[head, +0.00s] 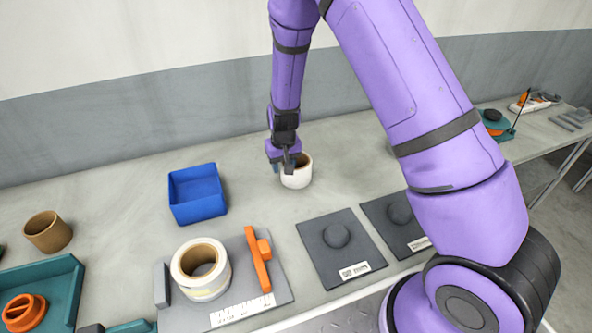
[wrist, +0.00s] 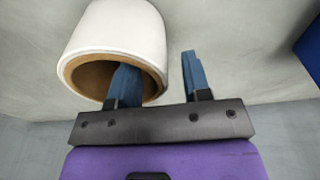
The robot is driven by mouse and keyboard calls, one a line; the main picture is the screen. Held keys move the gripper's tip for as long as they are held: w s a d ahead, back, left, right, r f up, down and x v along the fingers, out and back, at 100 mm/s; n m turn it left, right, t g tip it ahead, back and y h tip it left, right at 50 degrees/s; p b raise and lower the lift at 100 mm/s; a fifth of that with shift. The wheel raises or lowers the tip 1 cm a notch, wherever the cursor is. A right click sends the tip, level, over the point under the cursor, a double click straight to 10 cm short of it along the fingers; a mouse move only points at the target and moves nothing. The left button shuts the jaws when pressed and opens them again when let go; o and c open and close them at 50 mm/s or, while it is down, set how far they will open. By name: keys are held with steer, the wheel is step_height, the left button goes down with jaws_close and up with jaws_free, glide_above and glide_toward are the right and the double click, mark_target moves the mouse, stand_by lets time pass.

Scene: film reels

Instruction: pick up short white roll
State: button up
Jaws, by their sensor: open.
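The short white roll (head: 297,176) stands on the table near the back, a white cylinder with a brown cardboard core. In the wrist view the white roll (wrist: 117,35) fills the upper left, its open end towards my gripper. My gripper (head: 287,166) is at the roll's left side in the head view. In the wrist view my gripper (wrist: 158,72) is open. One blue finger overlaps the roll's hollow core and the other is outside, beside its wall with a small gap. I cannot tell how deep the first finger sits.
A blue box (head: 197,194) stands left of the roll. A larger white roll (head: 201,272) and an orange bar (head: 258,262) are on a grey plate in front. Dark plates (head: 341,258) with round knobs lie right. A brown ring (head: 48,232) and teal tray (head: 62,290) are far left.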

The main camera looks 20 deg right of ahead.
steer(key=c, duration=0.8)
jaws_close()
steer(key=shift+r, duration=0.15)
